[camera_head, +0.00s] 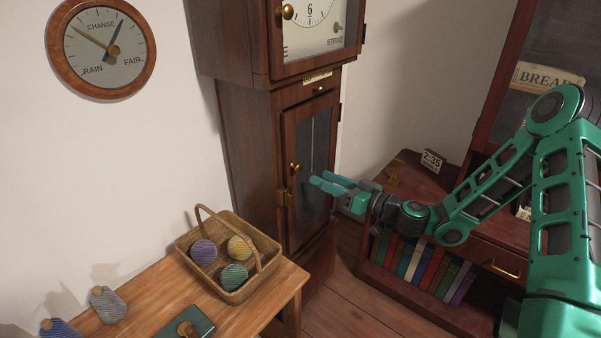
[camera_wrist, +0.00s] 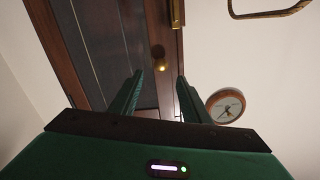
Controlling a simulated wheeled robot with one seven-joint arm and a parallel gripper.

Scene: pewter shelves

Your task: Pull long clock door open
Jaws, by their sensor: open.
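The tall wooden clock (camera_head: 232,130) stands against the wall. Its long lower door (camera_head: 290,125) has a dark glass panel and looks closed. A small brass knob (camera_head: 295,167) sits on the door's left edge, with a brass lock plate (camera_head: 287,197) below it. My gripper (camera_head: 318,178) is open and empty, in front of the door, with its green fingers pointing toward the knob side. In the wrist view, the knob (camera_wrist: 161,67) shows between and beyond the two fingertips (camera_wrist: 159,78). The fingers appear not to touch it.
A wooden table (camera_head: 285,290) at lower left holds a wicker basket (camera_head: 188,243) with yarn balls. A low bookcase (camera_head: 420,180) stands right of the clock, below my arm. A round barometer (camera_head: 100,45) hangs on the left wall. Some floor (camera_head: 340,300) is clear.

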